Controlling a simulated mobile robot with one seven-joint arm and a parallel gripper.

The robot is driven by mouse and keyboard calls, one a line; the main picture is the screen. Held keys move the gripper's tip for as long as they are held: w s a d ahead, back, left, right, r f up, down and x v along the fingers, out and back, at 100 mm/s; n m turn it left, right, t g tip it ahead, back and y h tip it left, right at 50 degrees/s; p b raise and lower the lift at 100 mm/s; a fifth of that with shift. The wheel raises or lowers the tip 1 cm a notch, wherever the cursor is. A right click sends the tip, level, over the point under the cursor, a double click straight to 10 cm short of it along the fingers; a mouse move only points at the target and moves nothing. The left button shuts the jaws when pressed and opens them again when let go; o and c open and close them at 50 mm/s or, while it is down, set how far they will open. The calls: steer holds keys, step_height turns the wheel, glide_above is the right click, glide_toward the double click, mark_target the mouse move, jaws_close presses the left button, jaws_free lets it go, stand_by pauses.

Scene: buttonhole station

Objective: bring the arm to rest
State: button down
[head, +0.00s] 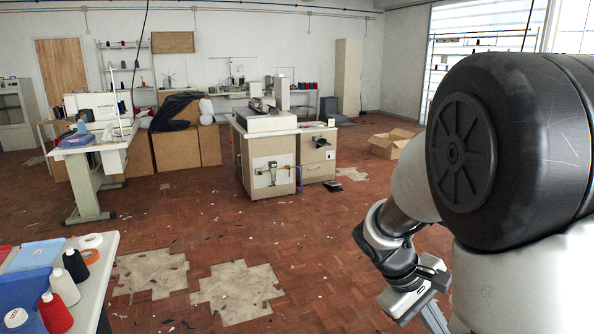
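My arm fills the right side of the head view, with a large black joint close to the camera. My gripper (436,316) is at the lower right, below the arm's wrist, pointing down over the floor. Only part of its fingers shows; the rest is cut off by the bottom edge and hidden by my arm. I see nothing held, but I cannot tell whether the fingers are open or shut.
A table (100,262) with thread cones and a blue bin (30,295) stands at the lower left. A sewing station (92,158) is at the left, a machine cabinet (268,165) in the centre, and an open cardboard box (390,142) behind the arm. The parquet floor between is mostly clear.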

steer(key=s+a+r+m+t+y, duration=0.5)
steer(key=s+a+r+t+y, duration=0.15)
steer(key=s+a+r, duration=0.55)
step_height(320, 180, up, 18)
steer(key=a+p, duration=0.1)
steer(key=p, duration=1.6)
steer(key=shift+w, duration=0.25)
steer(key=shift+a, duration=0.1)
